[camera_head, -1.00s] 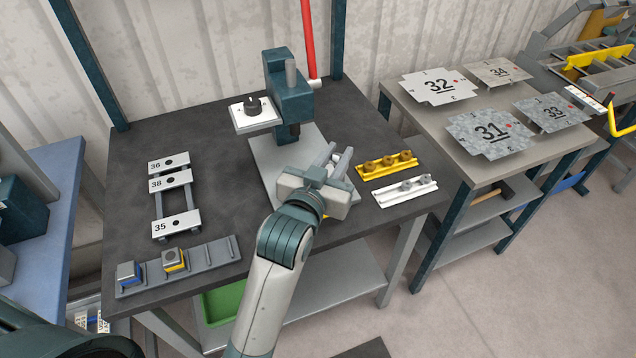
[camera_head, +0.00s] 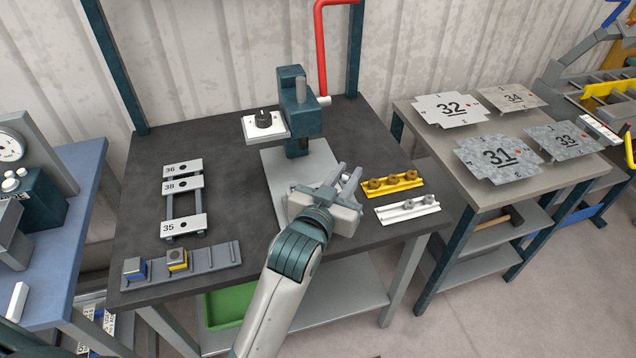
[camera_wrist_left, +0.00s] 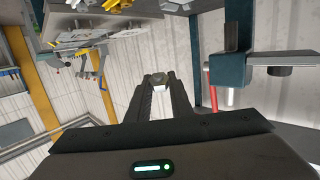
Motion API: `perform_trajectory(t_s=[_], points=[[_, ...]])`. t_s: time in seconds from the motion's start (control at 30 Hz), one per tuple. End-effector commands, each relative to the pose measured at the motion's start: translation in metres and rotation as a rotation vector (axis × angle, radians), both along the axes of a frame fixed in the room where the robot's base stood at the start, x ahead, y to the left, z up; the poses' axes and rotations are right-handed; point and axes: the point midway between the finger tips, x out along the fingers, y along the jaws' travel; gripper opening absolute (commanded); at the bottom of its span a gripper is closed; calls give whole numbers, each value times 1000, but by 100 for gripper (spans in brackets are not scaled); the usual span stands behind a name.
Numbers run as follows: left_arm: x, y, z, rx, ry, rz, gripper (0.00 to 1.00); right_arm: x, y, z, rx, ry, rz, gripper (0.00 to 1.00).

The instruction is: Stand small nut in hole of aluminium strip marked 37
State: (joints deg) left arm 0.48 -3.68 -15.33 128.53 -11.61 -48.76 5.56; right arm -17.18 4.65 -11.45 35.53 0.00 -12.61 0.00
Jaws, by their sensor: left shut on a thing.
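My left gripper (camera_head: 348,178) is over the right part of the bench, between the press and the nut rails, with its fingers pointing away from the head camera. In the left wrist view, its fingertips (camera_wrist_left: 168,82) are shut on a small grey hex nut (camera_wrist_left: 168,77). The head view does not show the held nut clearly. I cannot make out a strip marked 37. White strips marked 36 (camera_head: 190,165), 38 (camera_head: 189,186) and 35 (camera_head: 190,227) lie across a rack at the left, each with a dark hole. My right gripper is not in view.
A teal press (camera_head: 298,110) with a white plate (camera_head: 250,129) stands at the back on a grey base (camera_head: 275,165). A yellow rail (camera_head: 373,193) holds brass nuts. A white rail (camera_head: 390,215) holds grey nuts. A grey holder (camera_head: 215,258) carries two blocks at the front left.

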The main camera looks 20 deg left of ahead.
Motion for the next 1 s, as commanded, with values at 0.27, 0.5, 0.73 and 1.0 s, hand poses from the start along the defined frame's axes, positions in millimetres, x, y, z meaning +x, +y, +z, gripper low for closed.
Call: perform_trajectory(t_s=[0.27, 0.5, 0.73, 1.0], points=[[29, 45, -29, 6, 3, 2, 0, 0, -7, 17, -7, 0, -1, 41], [50, 73, -51, 2, 2, 1, 0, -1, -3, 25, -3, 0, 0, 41], [54, 79, -57, 0, 0, 0, 0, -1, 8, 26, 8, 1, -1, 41], [54, 79, -58, 0, 1, 1, 0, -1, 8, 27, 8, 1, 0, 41]])
